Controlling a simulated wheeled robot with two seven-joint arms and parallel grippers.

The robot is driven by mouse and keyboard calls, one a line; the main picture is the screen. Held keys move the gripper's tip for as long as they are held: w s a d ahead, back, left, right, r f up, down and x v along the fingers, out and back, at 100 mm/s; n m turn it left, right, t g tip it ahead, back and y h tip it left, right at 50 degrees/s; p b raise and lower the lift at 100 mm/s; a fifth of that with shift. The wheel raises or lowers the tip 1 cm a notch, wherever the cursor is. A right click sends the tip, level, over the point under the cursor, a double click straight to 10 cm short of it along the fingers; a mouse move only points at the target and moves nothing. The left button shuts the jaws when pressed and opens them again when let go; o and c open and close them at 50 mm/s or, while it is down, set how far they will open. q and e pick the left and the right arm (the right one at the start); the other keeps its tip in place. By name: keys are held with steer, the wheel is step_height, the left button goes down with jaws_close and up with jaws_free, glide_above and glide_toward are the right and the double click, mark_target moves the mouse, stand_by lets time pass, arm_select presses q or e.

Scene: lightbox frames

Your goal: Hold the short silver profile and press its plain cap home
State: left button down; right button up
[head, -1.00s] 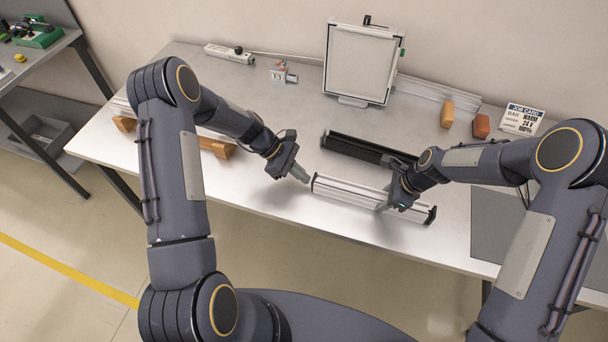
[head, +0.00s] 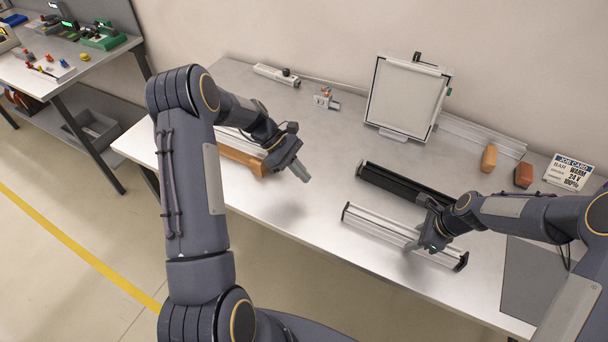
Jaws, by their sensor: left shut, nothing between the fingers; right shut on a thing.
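The short silver profile (head: 377,224) lies along the front part of the table. A dark cap (head: 345,211) sits at its left end and another dark cap (head: 461,262) at its right end; whether the left cap is fully flush is too small to tell. My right gripper (head: 432,245) is shut on the profile nearer its right end. My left gripper (head: 303,173) is shut and empty, above the table to the upper left of the profile's left end and apart from it.
A black profile (head: 405,186) lies just behind the silver one. A framed panel (head: 408,97), orange block (head: 489,158), brown block (head: 523,175) and job card (head: 569,172) stand at the back. Longer profiles rest on a wooden support (head: 240,160) at left. A grey mat (head: 530,283) lies at right.

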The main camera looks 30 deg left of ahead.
steer(key=o, duration=1.2)
